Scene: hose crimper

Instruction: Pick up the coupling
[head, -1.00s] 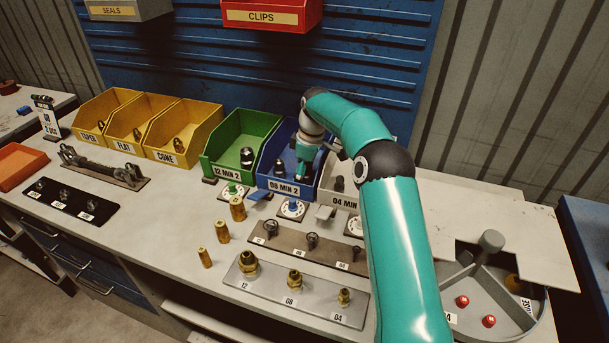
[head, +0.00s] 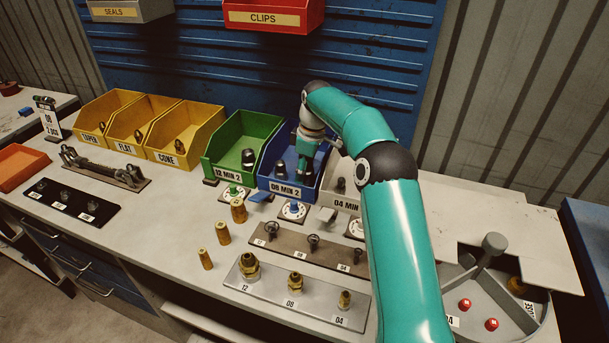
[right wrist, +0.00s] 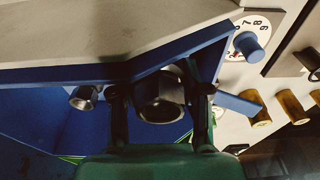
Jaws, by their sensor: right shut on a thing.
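My right gripper (head: 304,170) reaches down into the blue bin (head: 285,187) labelled "08 MIN 2". In the right wrist view its two fingers (right wrist: 160,105) are shut on a dark metal coupling (right wrist: 160,96) with a round open end. A second dark coupling stands in the same bin (head: 280,169), to the left of the gripper. It also shows in the right wrist view (right wrist: 84,97), apart from the fingers. In the head view the held coupling is mostly hidden by the gripper. My left gripper is not in view.
A green bin (head: 238,138) stands left of the blue bin, and a grey "04 MIN" bin (head: 343,202) stands right, both close. Dials, brass fittings and a labelled plate (head: 283,308) lie in front. A round divided tray (head: 510,325) is at the right.

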